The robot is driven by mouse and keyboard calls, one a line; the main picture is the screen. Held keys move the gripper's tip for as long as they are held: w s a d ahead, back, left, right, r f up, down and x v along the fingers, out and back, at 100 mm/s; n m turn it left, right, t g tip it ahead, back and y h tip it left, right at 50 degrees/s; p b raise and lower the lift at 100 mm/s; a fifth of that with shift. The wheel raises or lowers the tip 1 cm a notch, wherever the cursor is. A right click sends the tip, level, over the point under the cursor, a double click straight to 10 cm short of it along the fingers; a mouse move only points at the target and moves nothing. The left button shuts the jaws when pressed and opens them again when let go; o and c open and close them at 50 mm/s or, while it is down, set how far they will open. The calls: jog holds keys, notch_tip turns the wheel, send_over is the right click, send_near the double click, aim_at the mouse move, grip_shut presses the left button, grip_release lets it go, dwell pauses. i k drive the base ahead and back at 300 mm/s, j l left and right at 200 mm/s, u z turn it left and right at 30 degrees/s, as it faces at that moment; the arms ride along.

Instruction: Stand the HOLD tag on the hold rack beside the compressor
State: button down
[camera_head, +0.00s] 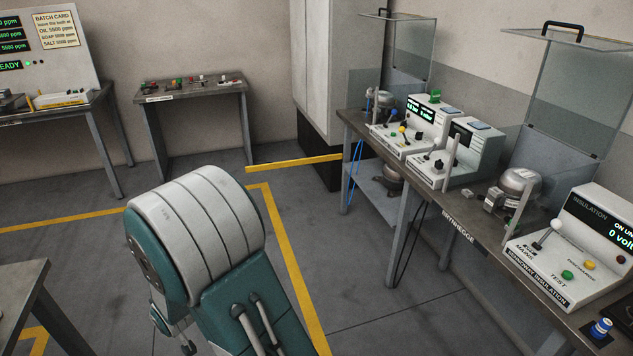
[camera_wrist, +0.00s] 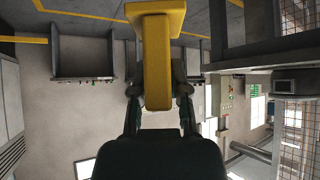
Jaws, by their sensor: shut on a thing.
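My gripper (camera_wrist: 158,90) is shut on a yellow T-shaped piece (camera_wrist: 157,60), which looks like the HOLD tag. Its wide end is at the top of the wrist view and its narrow part passes between the fingers. No lettering on it can be read. In the head view my arm's large joint fills the lower middle, and the tag is not seen there. A rounded metal compressor (camera_head: 519,182) sits on the right-hand bench beside the insulation tester. I cannot make out a hold rack in either view.
The right-hand bench (camera_head: 455,208) carries test consoles (camera_head: 420,120), the insulation tester (camera_head: 580,245) and raised clear guards (camera_head: 583,92). A small table (camera_head: 190,92) with small parts stands at the back wall. Yellow lines (camera_head: 290,265) mark the open grey floor. A table corner (camera_head: 20,285) is at lower left.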

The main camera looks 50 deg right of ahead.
aim_at(394, 212)
jog(key=i+l+z, duration=0.1)
jog(key=z, duration=0.35)
jog(key=i+z, duration=0.15)
jog(key=z, duration=0.3)
jog(key=i+z, duration=0.15)
jog(key=z, duration=0.3)
jog(key=i+j+z, duration=0.1)
jog(key=i+z, duration=0.2)
jog(key=z, duration=0.15)
jog(key=i+j+z, duration=0.2)
jog(key=z, duration=0.25)
jog(key=i+j+z, duration=0.55)
jog(key=j, duration=0.25)
jog(key=i+j+z, duration=0.1)
jog(key=j, duration=0.25)
jog(key=i+j, duration=0.25)
jog(key=j, duration=0.15)
jog(key=i+j+z, duration=0.15)
jog(key=j, duration=0.2)
jog(key=i+j, duration=0.15)
jog(key=j, duration=0.25)
jog(key=i+j, duration=0.15)
jog(key=j, duration=0.25)
jog(key=i, duration=0.7)
